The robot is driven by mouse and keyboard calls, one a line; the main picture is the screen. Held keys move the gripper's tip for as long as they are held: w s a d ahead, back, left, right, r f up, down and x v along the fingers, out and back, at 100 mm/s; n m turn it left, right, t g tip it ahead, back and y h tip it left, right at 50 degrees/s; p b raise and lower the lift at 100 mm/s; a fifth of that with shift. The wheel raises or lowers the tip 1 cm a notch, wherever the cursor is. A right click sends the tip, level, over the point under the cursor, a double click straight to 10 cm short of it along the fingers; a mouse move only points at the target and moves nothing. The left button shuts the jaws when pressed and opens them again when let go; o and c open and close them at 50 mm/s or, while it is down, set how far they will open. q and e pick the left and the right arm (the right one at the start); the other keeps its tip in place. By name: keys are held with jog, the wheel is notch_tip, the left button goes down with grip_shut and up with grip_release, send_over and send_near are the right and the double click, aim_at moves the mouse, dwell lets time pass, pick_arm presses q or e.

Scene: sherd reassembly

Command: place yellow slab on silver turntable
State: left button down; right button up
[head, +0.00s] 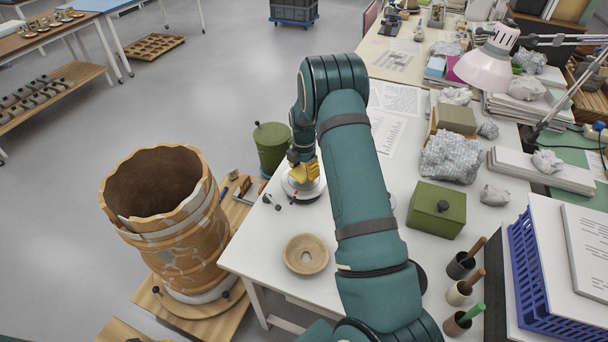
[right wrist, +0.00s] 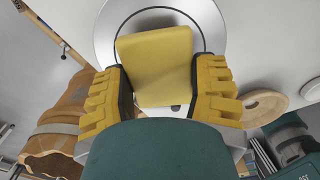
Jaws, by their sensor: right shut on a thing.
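My right gripper (head: 304,173) reaches down from above over the far left corner of the white table. In the right wrist view its yellow fingers are shut on both sides of the yellow slab (right wrist: 155,62). The silver turntable (head: 291,187) is a round disc on the table below the gripper. It also shows behind the slab in the right wrist view (right wrist: 108,30). The slab overlaps the disc in that view; I cannot tell whether it touches it. In the head view the fingers mostly hide the slab. My left gripper is not in view.
A beige ring (head: 306,254) lies on the white table (head: 259,250) in front of the turntable. A large patched brown vessel (head: 180,240) stands left of the table, and a green bin (head: 271,148) stands behind it. A green box (head: 437,209) and bubble wrap (head: 450,156) lie right of my arm.

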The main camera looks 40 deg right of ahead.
aim_at(304, 170)
notch_tip(304, 170, down, 2)
jog(key=shift+w+f, duration=0.1)
jog(key=shift+f, duration=0.05)
jog(key=shift+f, duration=0.15)
jog(key=o, duration=1.1)
jog(key=shift+r, duration=0.2)
notch_tip(304, 170, up, 12)
jog(key=shift+p, duration=0.6)
